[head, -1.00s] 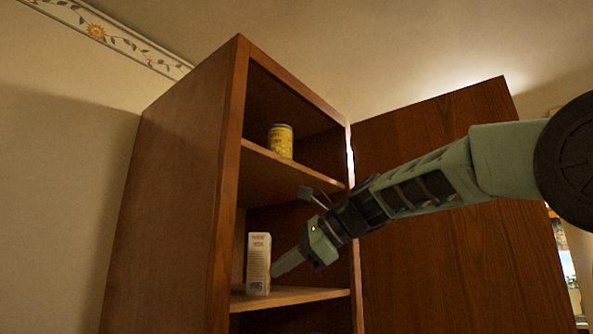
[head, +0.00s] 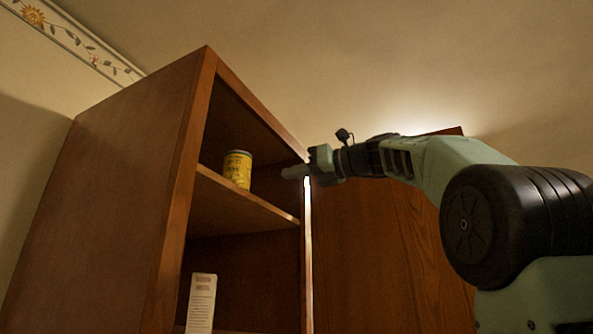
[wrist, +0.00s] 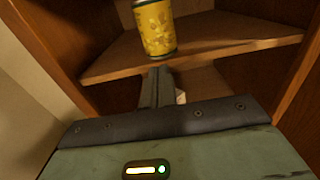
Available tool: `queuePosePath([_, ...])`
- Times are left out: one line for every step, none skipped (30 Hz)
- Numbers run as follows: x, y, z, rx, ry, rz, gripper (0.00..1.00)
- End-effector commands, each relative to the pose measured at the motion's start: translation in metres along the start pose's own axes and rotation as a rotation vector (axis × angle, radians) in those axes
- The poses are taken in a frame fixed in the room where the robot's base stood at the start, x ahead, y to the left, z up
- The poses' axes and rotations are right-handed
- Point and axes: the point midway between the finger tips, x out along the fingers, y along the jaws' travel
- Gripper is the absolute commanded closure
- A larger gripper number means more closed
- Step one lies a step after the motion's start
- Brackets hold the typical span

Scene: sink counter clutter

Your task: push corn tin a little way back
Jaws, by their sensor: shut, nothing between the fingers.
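The corn tin (head: 237,169) is yellow with a dark rim and stands upright on the upper shelf (head: 245,209) of the open wooden cabinet. It also shows in the wrist view (wrist: 156,27) at the top, cut off by the picture edge, just beyond the fingertips. My gripper (head: 286,173) is shut and empty. In the head view it is at the cabinet's front opening, to the right of the tin and about level with its lower half. A gap shows between fingertips and tin in that view. The fingers (wrist: 157,74) point toward the tin in the wrist view.
A white carton (head: 201,303) stands on the shelf below. The open cabinet door (head: 385,255) is behind and below my arm on the right. The cabinet's side wall (head: 110,200) bounds the left. The upper shelf is clear around the tin.

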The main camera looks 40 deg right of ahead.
Motion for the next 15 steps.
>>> queuePosePath([0.012, 0.0, 0.002, 0.001, 0.003, 0.003, 1.0])
queuePosePath([0.018, 0.001, 0.002, 0.001, 0.003, 0.004, 1.0])
queuePosePath([0.027, 0.0, 0.003, 0.001, 0.002, 0.004, 1.0])
queuePosePath([0.033, 0.001, 0.003, 0.0, 0.002, 0.004, 1.0])
queuePosePath([0.039, 0.001, 0.003, 0.0, 0.002, 0.004, 1.0])
queuePosePath([0.048, 0.0, 0.003, 0.0, 0.003, 0.002, 1.0])
queuePosePath([0.053, 0.0, 0.003, 0.0, 0.003, 0.003, 1.0])
queuePosePath([0.059, 0.0, 0.003, 0.0, 0.003, 0.003, 1.0])
queuePosePath([0.066, 0.001, 0.003, 0.001, 0.003, 0.003, 1.0])
queuePosePath([0.071, 0.001, 0.003, 0.001, 0.002, 0.003, 1.0])
queuePosePath([0.076, 0.0, 0.003, 0.001, 0.003, 0.003, 1.0])
queuePosePath([0.081, 0.0, 0.002, 0.0, 0.003, 0.002, 1.0])
queuePosePath([0.085, 0.0, 0.002, 0.0, 0.002, 0.001, 1.0])
queuePosePath([0.088, 0.0, 0.002, -0.001, 0.003, 0.001, 1.0])
queuePosePath([0.092, 0.0, 0.002, -0.001, 0.002, 0.002, 1.0])
